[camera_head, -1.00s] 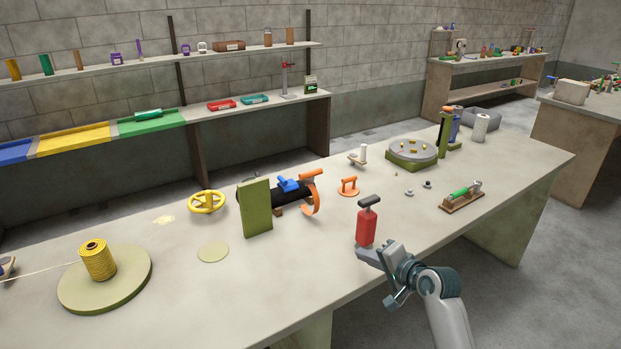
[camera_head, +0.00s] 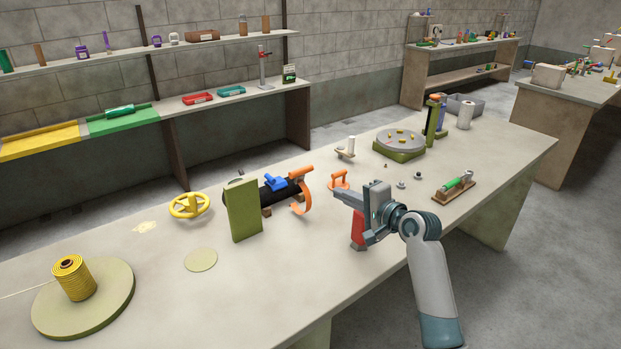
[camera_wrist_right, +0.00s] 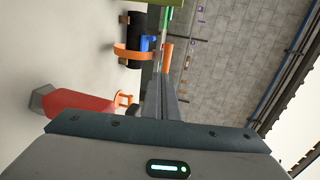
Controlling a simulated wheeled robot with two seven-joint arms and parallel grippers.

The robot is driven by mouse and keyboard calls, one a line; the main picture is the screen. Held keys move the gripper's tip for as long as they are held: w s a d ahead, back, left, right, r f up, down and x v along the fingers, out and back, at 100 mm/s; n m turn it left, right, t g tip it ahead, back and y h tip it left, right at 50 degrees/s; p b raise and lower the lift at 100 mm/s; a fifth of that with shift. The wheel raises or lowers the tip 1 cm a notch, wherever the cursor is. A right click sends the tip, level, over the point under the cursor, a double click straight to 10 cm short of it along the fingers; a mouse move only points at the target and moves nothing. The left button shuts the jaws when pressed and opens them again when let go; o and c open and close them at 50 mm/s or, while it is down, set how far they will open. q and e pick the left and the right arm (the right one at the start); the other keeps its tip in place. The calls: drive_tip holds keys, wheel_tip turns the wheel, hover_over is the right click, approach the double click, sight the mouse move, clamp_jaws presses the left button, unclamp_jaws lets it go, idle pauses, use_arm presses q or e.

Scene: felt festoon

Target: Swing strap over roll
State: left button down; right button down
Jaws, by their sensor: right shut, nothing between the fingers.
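The dark roll (camera_head: 272,193) lies on the bench behind an upright green plate (camera_head: 243,209), with a blue piece (camera_head: 276,183) on top. An orange strap (camera_head: 303,201) curves down at its right end, below an orange grip (camera_head: 301,173). My right gripper (camera_head: 337,194) is shut and empty, to the right of the strap and apart from it in the head view. In the right wrist view, the fingers (camera_wrist_right: 162,98) are together and point towards the roll (camera_wrist_right: 136,35) and strap (camera_wrist_right: 128,53). My left gripper is not in view.
A red tool (camera_head: 358,230) stands on the bench, partly hidden by my right gripper. An orange handle (camera_head: 339,180) lies just behind the fingers. A yellow wheel (camera_head: 189,206) and yellow spool (camera_head: 74,278) are left. The front middle of the bench is clear.

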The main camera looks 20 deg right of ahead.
sight(303, 174)
drive_tip(key=p+x, duration=0.1)
drive_tip(key=x, duration=0.3)
drive_tip(key=r+p+x, duration=0.1)
drive_tip(key=x, duration=0.4)
drive_tip(key=p+x, duration=0.1)
drive_tip(key=x, duration=0.3)
drive_tip(key=shift+w+a+r+p, duration=0.15)
drive_tip(key=shift+w+p, duration=0.15)
drive_tip(key=shift+w, duration=0.2)
